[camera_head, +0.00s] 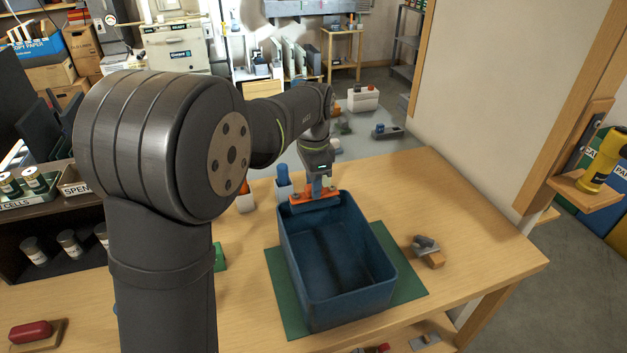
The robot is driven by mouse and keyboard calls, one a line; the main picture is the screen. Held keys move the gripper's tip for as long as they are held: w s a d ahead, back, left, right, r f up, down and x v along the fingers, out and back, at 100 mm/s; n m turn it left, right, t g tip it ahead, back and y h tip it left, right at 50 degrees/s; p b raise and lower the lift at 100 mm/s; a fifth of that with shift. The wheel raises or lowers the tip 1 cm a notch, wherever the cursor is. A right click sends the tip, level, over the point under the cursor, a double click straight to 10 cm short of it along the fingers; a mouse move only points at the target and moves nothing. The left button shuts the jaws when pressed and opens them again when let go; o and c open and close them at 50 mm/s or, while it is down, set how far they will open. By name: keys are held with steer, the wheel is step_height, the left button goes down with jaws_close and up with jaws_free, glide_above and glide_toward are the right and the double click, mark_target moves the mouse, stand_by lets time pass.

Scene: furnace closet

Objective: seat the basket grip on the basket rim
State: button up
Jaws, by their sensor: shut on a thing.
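The basket (343,281) is a deep, open-topped blue bin standing on a green mat (408,284) on the wooden table. An orange-red piece, which looks like the basket grip (303,199), is at the basket's far rim, toward its left corner. My gripper (320,190) is above that far rim and shut on the grip. The fingers are small here and partly hidden by the grip and wrist. I cannot tell whether the grip touches the rim or hovers just over it. The inside of the basket looks empty.
A white holder with a blue-topped item (283,181) stands just behind the basket's far left corner. A small grey and wooden object (429,252) lies right of the mat. A red object (30,331) sits at the front left. The table's right side is mostly clear.

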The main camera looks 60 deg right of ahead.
steer(key=shift+f, duration=0.5)
steer(key=o, duration=1.1)
steer(key=shift+r, duration=3.95)
steer(key=shift+f, duration=0.15)
steer(key=shift+f, duration=3.85)
